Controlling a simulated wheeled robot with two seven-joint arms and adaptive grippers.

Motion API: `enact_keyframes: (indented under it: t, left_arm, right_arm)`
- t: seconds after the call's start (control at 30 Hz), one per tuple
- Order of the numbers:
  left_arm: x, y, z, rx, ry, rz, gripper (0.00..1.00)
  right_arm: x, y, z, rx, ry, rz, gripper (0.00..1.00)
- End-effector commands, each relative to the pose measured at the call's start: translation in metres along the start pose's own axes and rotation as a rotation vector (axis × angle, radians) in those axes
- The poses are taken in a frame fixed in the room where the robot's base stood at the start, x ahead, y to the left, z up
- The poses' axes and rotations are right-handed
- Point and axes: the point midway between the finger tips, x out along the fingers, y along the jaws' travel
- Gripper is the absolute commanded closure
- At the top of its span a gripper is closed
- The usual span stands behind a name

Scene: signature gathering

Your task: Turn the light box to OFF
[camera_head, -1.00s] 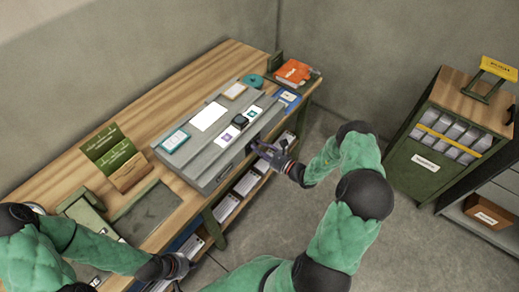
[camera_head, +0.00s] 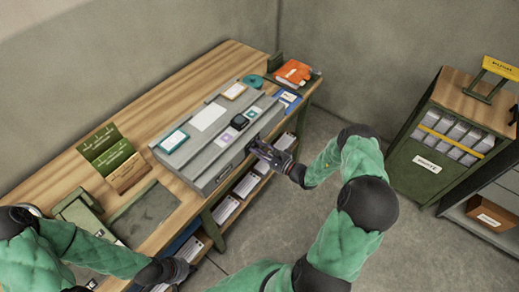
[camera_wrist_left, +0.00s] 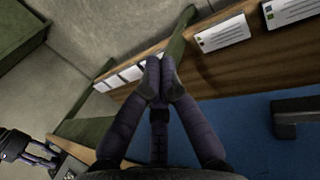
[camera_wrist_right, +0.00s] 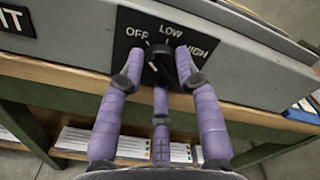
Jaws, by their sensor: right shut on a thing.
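The light box (camera_head: 205,180) is a grey box on the wooden workbench, with its pale panel (camera_head: 208,117) on top looking dull white. Its black dial plate shows in the right wrist view (camera_wrist_right: 128,30), marked OFF, LOW and HIGH. The dark knob (camera_wrist_right: 160,62) sits below these words, and a white mark lies toward OFF; its exact setting is partly hidden by my fingers. My right gripper (camera_head: 262,150) is shut on the knob, with purple fingers on both sides (camera_wrist_right: 158,68). My left gripper (camera_head: 188,268) is shut and empty near the bench's front edge; its fingertips meet in the left wrist view (camera_wrist_left: 160,80).
Several small cards and a dark device (camera_head: 239,122) lie on the box top. A green card holder (camera_head: 112,155) and a grey mat (camera_head: 145,215) are to its left. Shelves with papers (camera_head: 247,184) are below the bench. A green cabinet (camera_head: 425,165) stands right; the floor between is clear.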

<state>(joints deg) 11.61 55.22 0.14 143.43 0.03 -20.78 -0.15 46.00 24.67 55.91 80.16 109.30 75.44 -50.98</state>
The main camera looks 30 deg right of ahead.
Motion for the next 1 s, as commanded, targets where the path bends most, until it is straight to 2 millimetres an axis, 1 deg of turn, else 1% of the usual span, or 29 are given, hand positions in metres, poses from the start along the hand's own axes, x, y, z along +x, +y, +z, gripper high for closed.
enact_keyframes:
  t: [0.03, 0.4, 0.43, 0.5, 0.83, 0.93, 1.0]
  left_arm:
    - [0.0, 0.0, 0.0, 0.0, 0.0, 0.0, 1.0]
    - [0.0, 0.0, 0.0, 0.0, 0.0, 0.0, 1.0]
    - [0.0, 0.0, 0.0, 0.0, 0.0, 0.0, 1.0]
    - [0.0, 0.0, 0.0, 0.0, 0.0, 0.0, 1.0]
    - [0.0, 0.0, 0.0, 0.0, 0.0, 0.0, 1.0]
    - [0.0, 0.0, 0.0, 0.0, 0.0, 0.0, 1.0]
    - [0.0, 0.0, 0.0, 0.0, 0.0, 0.0, 1.0]
  right_arm:
    - [0.002, -0.005, 0.002, -0.012, -0.009, -0.007, 0.99]
    - [0.002, -0.004, 0.002, -0.013, -0.009, -0.005, 0.99]
    - [0.002, -0.004, 0.003, -0.012, -0.009, -0.005, 0.58]
    - [0.002, -0.004, 0.002, -0.012, -0.009, -0.005, 0.43]
    - [0.0, -0.001, 0.001, -0.006, -0.003, -0.001, 0.43]
    - [-0.006, -0.001, 0.0, -0.005, -0.002, -0.002, 0.43]
    - [-0.015, -0.001, 0.0, -0.005, -0.001, -0.002, 0.43]
